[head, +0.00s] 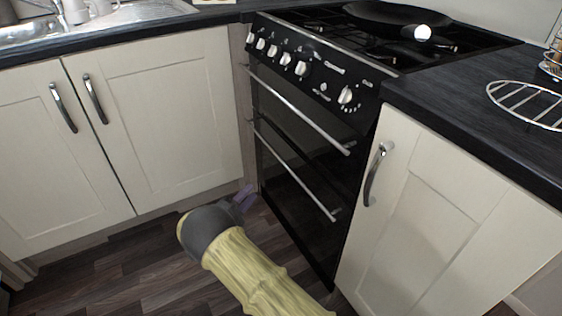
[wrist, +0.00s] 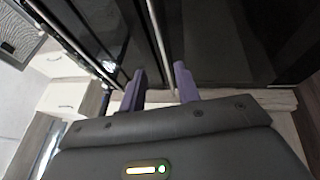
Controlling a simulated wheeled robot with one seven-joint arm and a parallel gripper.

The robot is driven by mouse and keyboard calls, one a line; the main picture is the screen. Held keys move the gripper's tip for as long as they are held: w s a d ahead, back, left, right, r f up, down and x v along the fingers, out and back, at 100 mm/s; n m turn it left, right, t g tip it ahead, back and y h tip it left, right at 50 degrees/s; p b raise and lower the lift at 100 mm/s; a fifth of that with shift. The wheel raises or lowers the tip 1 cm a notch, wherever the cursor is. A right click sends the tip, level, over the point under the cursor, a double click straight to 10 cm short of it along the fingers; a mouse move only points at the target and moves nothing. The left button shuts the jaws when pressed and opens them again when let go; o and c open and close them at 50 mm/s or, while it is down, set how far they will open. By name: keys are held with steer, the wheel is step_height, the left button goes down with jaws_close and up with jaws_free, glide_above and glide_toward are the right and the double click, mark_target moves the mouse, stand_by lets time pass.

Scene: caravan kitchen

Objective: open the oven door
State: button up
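The black oven (head: 290,150) has two doors, one above the other, both shut. The upper door has a long silver handle (head: 300,112), and the lower door has another silver handle (head: 295,178). My gripper (head: 243,196) is low in front of the oven's left side, with its purple fingers towards the oven. In the wrist view my gripper (wrist: 160,82) is open, its two fingers apart. A silver bar (wrist: 159,40) runs down the picture to the gap between the fingers; I cannot tell whether they touch it. Nothing is visibly gripped.
Cream cupboards (head: 160,120) stand left of the oven, and a cream cupboard (head: 440,215) with a protruding handle (head: 375,175) stands right. A black pan (head: 385,14) is on the hob. A wire rack (head: 525,103) sits on the right worktop. Dark wooden floor (head: 130,265) is clear.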

mark_target(281, 159)
steer(key=b+x, duration=0.7)
steer(key=x, duration=1)
steer(key=shift+r, duration=0.1)
jaws_close()
